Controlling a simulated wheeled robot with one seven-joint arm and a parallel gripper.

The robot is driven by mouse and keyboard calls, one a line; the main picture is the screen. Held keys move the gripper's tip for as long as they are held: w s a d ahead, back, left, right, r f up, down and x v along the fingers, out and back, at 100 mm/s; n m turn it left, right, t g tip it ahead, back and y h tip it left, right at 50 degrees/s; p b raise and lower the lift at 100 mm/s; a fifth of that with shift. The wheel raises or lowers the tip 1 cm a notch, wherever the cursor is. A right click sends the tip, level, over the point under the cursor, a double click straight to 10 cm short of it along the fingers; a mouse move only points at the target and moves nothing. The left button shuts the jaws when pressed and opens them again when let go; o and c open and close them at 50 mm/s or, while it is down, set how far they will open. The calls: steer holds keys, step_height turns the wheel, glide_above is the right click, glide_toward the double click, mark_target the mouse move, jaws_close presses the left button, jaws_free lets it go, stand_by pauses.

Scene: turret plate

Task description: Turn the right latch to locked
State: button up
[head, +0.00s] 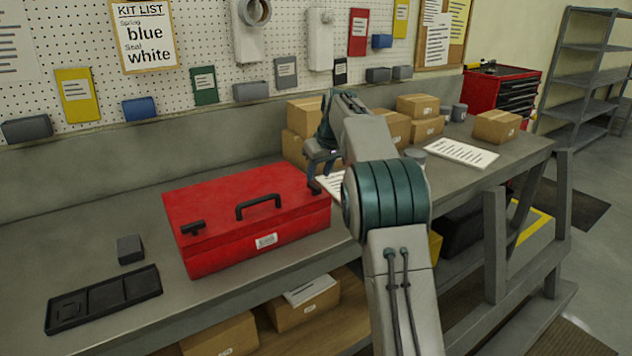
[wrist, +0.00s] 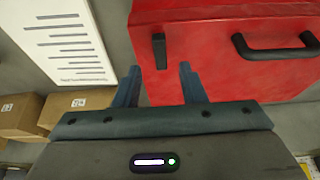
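The red toolbox (head: 215,215) stands closed on the grey workbench, with a black carry handle (head: 262,205) on its lid. The right latch shows in the wrist view as a short dark bar (wrist: 159,50) on the red lid, running away from the box's near edge. In the head view it is largely hidden by my gripper. The left latch (head: 193,228) is a dark bar at the lid's front left. My gripper (wrist: 161,75) is open and empty. Its fingers are spread to either side of the latch's near end, and I see no contact with the latch.
A black tray (head: 104,298) and a small dark block (head: 130,249) lie left of the toolbox. Cardboard boxes (head: 495,126) stand toward the back and right. A printed white sheet (wrist: 70,40) lies beside the toolbox.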

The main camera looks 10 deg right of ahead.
mark_target(315, 185)
steer(key=shift+x, duration=2.25)
steer(key=shift+c, duration=0.4)
jaws_close()
